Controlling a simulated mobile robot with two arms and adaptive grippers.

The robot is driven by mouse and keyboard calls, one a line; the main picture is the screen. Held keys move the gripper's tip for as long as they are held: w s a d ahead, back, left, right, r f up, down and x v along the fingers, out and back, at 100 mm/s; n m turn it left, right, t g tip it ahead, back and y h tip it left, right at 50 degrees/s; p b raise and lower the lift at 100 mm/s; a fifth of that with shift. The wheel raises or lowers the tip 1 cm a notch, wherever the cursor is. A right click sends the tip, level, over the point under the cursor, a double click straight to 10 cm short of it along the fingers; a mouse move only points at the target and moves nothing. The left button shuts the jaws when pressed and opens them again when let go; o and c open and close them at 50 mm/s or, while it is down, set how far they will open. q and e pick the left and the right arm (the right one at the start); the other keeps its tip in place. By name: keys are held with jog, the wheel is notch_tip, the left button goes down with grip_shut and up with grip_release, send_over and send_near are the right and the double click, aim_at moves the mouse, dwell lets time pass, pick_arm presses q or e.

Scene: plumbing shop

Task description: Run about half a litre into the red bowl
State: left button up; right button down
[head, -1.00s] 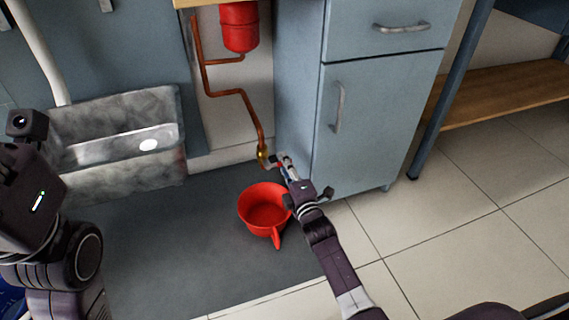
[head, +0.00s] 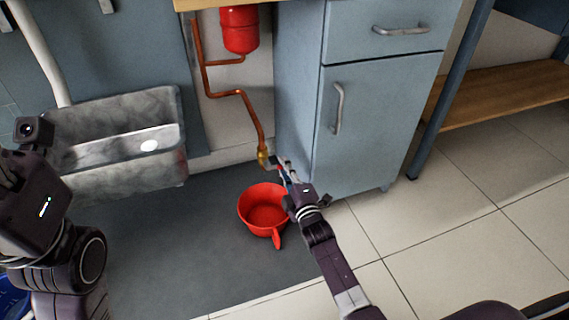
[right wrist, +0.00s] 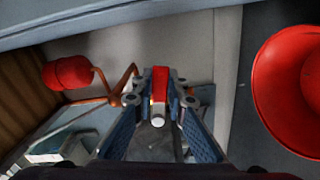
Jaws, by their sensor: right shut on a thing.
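The red bowl (head: 262,217) stands upright on the dark grey mat below the pipe end, its handle toward me; its inside looks plain red, and no water stream shows. In the right wrist view the bowl (right wrist: 283,75) is at the right edge. A copper pipe (head: 246,108) comes down to a brass valve (head: 263,157) at the cabinet's lower left. My right gripper (head: 282,168) is at the valve, shut on its red lever (right wrist: 160,84), which shows between the fingers in the wrist view. My left gripper (head: 12,168) is at the left edge, its fingers not clearly visible.
A grey stone-like trough (head: 120,170) stands left of the pipe. A red tank (head: 239,30) hangs above. The blue-grey cabinet (head: 365,130) stands close to my right gripper. A wooden shelf (head: 500,92) is at right. The mat (head: 170,250) is clear around the bowl.

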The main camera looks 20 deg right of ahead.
jog(key=shift+a+f+m+p, duration=0.2)
jog(key=shift+f+m, duration=0.25)
jog(key=shift+m, duration=0.5)
jog(key=shift+a+f+m+p, duration=0.15)
jog(key=shift+f+m, duration=0.3)
jog(key=shift+m, duration=0.5)
jog(key=c, duration=1.9)
grip_release()
jog(key=shift+s, duration=0.1)
jog(key=s, duration=1.2)
jog(key=shift+d, duration=0.2)
dwell(2.3)
